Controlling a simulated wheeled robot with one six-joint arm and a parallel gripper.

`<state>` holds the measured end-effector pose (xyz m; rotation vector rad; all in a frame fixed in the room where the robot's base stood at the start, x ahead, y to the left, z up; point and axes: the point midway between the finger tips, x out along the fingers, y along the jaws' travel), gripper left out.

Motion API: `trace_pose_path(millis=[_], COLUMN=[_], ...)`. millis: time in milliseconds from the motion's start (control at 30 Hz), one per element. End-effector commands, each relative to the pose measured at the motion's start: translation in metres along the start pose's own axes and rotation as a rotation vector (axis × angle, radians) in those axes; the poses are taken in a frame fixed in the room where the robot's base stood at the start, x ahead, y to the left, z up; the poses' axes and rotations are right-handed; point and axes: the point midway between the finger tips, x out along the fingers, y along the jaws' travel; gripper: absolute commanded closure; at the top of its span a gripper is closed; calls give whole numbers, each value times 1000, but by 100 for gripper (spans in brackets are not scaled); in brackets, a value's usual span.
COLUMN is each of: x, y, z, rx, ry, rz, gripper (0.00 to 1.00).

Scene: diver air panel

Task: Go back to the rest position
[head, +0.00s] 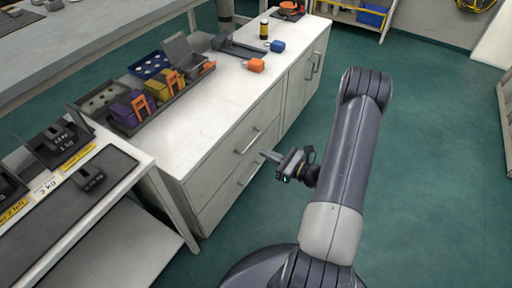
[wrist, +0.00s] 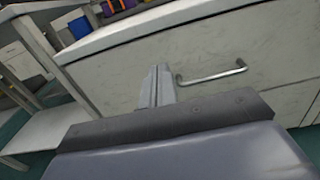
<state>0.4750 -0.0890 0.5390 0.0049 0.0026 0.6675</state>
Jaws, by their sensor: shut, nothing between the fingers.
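My gripper (head: 268,157) is in the middle of the head view, in front of the drawers of the white cabinet (head: 205,190). It points left toward the drawer fronts and is below the level of the worktop. In the wrist view, the gripper's fingers (wrist: 158,88) are together with nothing between them. A drawer handle (wrist: 212,76) shows just right of the fingers there. I cannot tell whether the fingertips touch the drawer front.

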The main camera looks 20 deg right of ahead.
Motion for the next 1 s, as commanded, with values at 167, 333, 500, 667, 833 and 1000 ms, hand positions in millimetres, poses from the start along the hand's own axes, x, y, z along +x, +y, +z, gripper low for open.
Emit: trace_pose_path(millis=[167,333,500,667,833,1000], x=[-13,-15,-15,-11,8,36], y=[0,0,0,1,1,2], z=[0,0,0,-1,-1,-2], rx=[1,0,0,0,-2,-2], ry=[0,0,0,0,0,0], rz=[0,1,1,2,5,7], gripper=[100,100,100,100,100,100])
